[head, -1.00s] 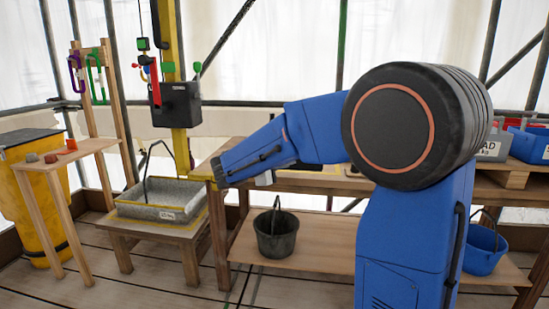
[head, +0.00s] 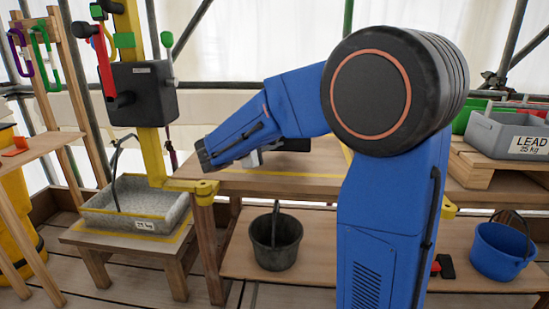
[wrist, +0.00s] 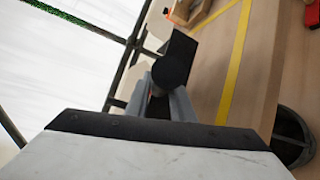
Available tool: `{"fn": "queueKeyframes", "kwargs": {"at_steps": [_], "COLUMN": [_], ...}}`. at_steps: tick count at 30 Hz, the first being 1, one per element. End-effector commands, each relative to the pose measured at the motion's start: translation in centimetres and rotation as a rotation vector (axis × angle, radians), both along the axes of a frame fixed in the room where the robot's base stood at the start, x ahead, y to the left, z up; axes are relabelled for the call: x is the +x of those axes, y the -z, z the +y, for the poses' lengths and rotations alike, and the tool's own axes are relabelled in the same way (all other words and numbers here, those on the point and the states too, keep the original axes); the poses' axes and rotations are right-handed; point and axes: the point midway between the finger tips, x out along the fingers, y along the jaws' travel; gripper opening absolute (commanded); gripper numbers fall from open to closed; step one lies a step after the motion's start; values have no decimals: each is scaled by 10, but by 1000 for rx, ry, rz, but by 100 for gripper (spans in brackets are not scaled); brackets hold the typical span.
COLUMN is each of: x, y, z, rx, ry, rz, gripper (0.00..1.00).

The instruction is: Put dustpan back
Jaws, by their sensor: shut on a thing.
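My gripper (wrist: 160,103) shows its pale grey fingers in the wrist view, shut on a dark piece (wrist: 176,58) that looks like the dustpan. Only part of this piece shows; its full shape is hidden. In the head view my blue arm hides most of the gripper; a small grey part and a black shape (head: 292,145) show behind the forearm, above the workbench top (head: 310,180).
A grey tub (head: 140,212) stands on a low wooden stand at left, near a yellow post (head: 150,150) with a black box. A black bucket (head: 275,240) and a blue bucket (head: 498,250) are on the lower shelf. A grey LEAD crate (head: 505,135) is at right.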

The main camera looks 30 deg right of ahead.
Motion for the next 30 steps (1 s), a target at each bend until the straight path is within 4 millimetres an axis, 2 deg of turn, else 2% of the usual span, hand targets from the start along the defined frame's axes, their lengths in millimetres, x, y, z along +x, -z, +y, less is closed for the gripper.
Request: {"fn": "queueKeyframes", "kwargs": {"at_steps": [3,11,18,30], "x": [0,0,0,0], "y": [19,37,66,71], "z": [0,0,0,0], "rx": [-2,-1,-1,-1], "ry": [-1,0,0,0], "rz": [2,1,2,0], "gripper": [0,0,0,0]}}
